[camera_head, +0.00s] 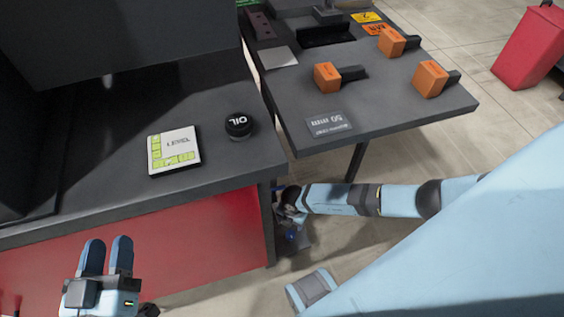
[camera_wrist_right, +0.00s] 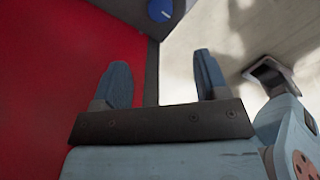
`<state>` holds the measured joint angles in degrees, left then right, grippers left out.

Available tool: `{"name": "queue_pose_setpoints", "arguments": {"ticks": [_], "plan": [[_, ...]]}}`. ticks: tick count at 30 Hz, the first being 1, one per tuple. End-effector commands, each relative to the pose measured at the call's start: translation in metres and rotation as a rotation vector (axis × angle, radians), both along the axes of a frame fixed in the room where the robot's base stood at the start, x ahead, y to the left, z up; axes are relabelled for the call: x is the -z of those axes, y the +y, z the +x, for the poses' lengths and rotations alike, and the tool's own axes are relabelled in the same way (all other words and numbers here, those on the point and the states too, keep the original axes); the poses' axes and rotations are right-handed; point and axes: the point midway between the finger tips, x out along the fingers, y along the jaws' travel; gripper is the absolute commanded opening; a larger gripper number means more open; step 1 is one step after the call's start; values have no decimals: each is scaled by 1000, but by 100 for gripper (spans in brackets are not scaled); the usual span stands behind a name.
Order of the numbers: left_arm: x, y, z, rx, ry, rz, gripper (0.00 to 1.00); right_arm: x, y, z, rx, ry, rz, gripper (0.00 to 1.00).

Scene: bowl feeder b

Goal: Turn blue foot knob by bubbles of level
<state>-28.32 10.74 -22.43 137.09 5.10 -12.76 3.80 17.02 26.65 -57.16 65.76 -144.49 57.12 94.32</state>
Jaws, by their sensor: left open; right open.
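The level (camera_head: 174,150) is a white square plate with yellow-green vials, lying on the dark bench top; its bubbles are too small to read. The blue foot knob (camera_wrist_right: 160,9) shows at the top edge of the right wrist view, beside the red panel. In the head view a small blue spot low by the bench corner (camera_head: 291,235) looks like the same knob. My right gripper (camera_wrist_right: 160,62) is open and empty, its fingers apart and short of the knob. My left gripper (camera_head: 107,256) is open and empty in front of the red bench front.
A black OIL cap (camera_head: 238,125) stands right of the level. A grey side table (camera_head: 390,105) holds several orange blocks with dark handles and a 50 mm plate (camera_head: 328,124). Its leg (camera_head: 355,162) stands near my right arm. A red bin (camera_head: 530,48) is far right.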

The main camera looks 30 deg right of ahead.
Motion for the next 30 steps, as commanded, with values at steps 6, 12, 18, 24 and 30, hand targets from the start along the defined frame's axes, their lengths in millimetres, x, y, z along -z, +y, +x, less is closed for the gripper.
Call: {"name": "queue_pose_setpoints", "arguments": {"ticks": [6, 12, 18, 24, 30], "plan": [[-11, -4, -2, 16, -64, -42, 43, 23, -2, 1, 1, 2, -22, 67], [2, -9, -2, 45, -55, -52, 43, 66, -2, 1, 0, 0, -20, 67], [37, -12, 0, 77, 48, -2, 43, 107, -2, 1, 0, 0, -20, 67], [61, -14, 0, 103, 124, 37, 43, 133, -2, 1, 0, 0, -19, 67], [68, -15, -1, 113, 153, 52, 43, 140, -2, 1, 0, -2, -18, 67]]}}
